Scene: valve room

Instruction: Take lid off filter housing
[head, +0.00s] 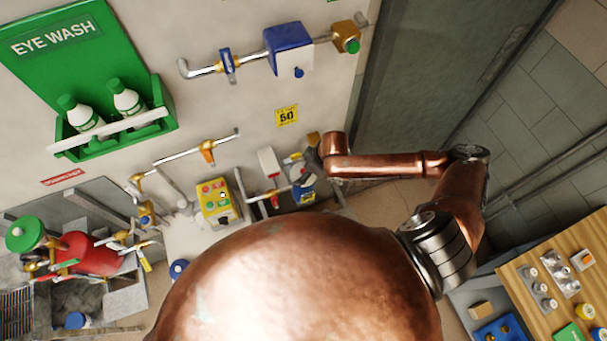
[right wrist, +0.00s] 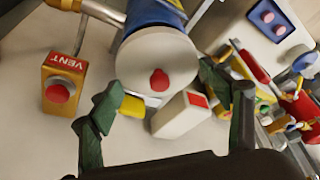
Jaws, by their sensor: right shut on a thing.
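My left gripper is not in view.
An orange VENT box (right wrist: 62,88) with a red button and a white block (right wrist: 181,114) with a red patch are close to the fingers. A yellow button box (head: 214,200) stands left of the housing. A wooden bench (head: 545,290) with parts is at right.

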